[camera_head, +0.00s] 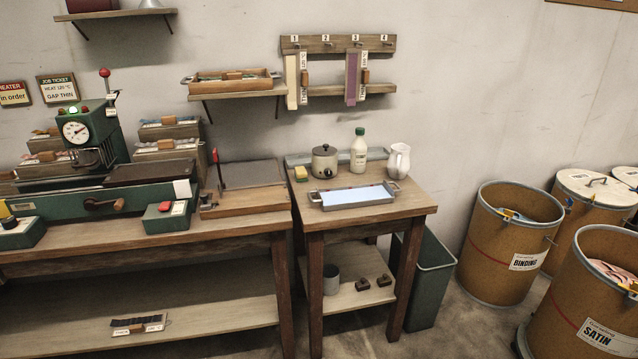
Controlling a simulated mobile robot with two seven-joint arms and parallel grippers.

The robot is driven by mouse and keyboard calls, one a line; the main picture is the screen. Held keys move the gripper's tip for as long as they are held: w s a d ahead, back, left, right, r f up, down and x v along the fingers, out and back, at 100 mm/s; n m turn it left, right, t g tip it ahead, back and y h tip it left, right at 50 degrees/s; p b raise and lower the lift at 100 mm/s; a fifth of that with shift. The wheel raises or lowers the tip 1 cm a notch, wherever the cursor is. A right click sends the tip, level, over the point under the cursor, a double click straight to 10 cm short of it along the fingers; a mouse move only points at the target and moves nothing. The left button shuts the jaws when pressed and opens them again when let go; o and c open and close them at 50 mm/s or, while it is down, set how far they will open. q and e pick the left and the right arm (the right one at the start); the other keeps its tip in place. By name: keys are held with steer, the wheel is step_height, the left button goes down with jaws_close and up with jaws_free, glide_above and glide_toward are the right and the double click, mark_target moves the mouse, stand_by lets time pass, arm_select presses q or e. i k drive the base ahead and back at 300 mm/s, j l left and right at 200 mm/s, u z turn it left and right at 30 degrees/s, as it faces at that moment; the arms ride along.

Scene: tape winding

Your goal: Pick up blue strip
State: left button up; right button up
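No separate blue strip can be made out with certainty. A flat pale blue surface (358,195) fills the shallow grey tray (335,206) on the small right-hand table; I cannot tell whether it is a strip or liquid. Small blue pieces (512,214) show inside the open drum labelled BINDING (490,260). A cream strip (291,82) and a purple strip (351,80) hang from the numbered peg rack (330,43) on the wall. Neither of my grippers is in view.
A green press with a gauge (80,132) stands on the left bench. A pot (325,161), a bottle (358,152) and a white jug (399,160) stand behind the tray. A green bin (432,280) and a SATIN drum (585,310) stand on the floor.

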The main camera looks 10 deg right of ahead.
mark_target(165, 121)
steer(key=i+j+z, duration=0.1)
steer(key=z, duration=0.55)
steer(key=i+j+z, duration=0.2)
steer(key=j+z, duration=0.2)
steer(key=i+j+z, duration=0.15)
steer(key=j, duration=0.25)
steer(key=i+j, duration=0.1)
steer(key=j, duration=0.35)
steer(key=i+j+z, duration=0.15)
steer(key=j, duration=0.3)
steer(key=k, duration=0.05)
